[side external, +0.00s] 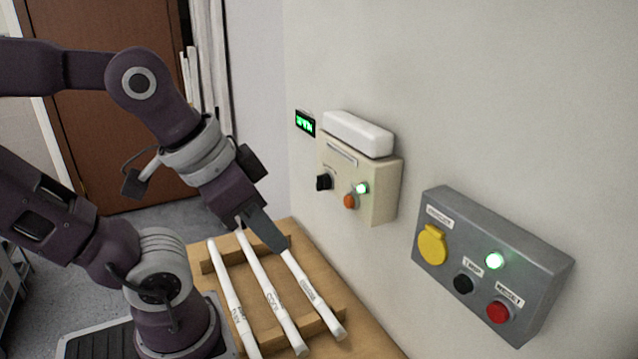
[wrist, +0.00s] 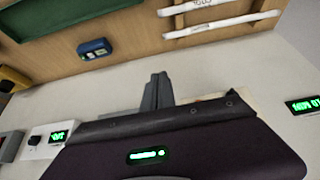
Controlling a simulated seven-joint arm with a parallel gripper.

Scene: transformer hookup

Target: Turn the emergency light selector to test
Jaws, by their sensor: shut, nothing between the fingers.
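The emergency light unit in the side external view is a beige box (side external: 385,190) on the wall with a white lamp cover (side external: 357,133) on top. Its black selector knob (side external: 323,182) is at the left of the front face, beside an orange button (side external: 349,201) and a lit green lamp (side external: 362,188). The knob's exact pointing direction is too small to tell. My gripper (side external: 278,245) is shut and empty, pointing down over the tubes, lower left of the box and apart from the knob. The wrist view shows its shut fingers (wrist: 157,90); I cannot identify the selector there.
White labelled tubes (side external: 270,295) lie on a wooden rack (side external: 325,327) below my gripper. A grey wall box (side external: 440,285) with a yellow cover, green lamp, black and red buttons is at right. A small green display (side external: 305,123) is left of the beige box. The wall between the boxes is bare.

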